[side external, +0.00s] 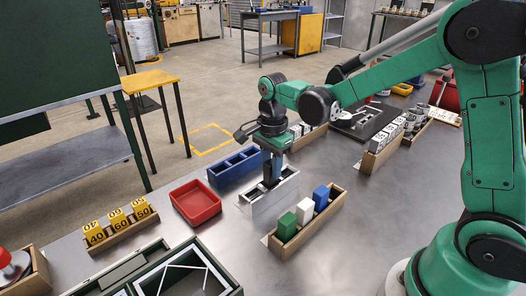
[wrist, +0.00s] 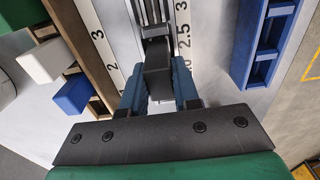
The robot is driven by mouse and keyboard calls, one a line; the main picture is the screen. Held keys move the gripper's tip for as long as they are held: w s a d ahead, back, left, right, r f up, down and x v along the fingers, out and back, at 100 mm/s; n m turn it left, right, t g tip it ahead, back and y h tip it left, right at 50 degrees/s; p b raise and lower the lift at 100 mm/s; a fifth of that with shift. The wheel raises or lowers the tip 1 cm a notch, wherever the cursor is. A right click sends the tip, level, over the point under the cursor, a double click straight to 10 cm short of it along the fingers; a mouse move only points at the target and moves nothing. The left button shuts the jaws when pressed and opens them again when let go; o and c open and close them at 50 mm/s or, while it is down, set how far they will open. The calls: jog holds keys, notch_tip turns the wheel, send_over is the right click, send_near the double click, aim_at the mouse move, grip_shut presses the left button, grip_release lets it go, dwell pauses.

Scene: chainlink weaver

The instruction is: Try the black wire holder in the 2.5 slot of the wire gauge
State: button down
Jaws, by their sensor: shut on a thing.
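My gripper (side external: 270,178) points down over the white wire gauge (side external: 262,211), between its long walls. In the wrist view its two blue fingers (wrist: 160,92) are shut on the black wire holder (wrist: 157,80). The wire gauge (wrist: 115,22) shows as a pale plate with printed numbers on both sides of a dark central channel. The 2.5 mark (wrist: 183,38) is on the right, just ahead of the holder, and a partly covered 2.0 mark is beside the right finger. The holder's lower end is hidden, so I cannot tell whether it is in a slot.
A wooden rack (side external: 310,226) with green, white and blue holders stands close to the gauge's right. A blue divided tray (side external: 235,167) lies behind it, a red bin (side external: 196,202) to the left. Yellow numbered blocks (side external: 118,222) stand farther left. Bare table is free right of the rack.

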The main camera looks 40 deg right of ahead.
jog(key=shift+f, duration=0.1)
jog(key=c, duration=0.6)
grip_release()
jog(key=shift+o, duration=0.2)
jog(key=shift+r, duration=2.85)
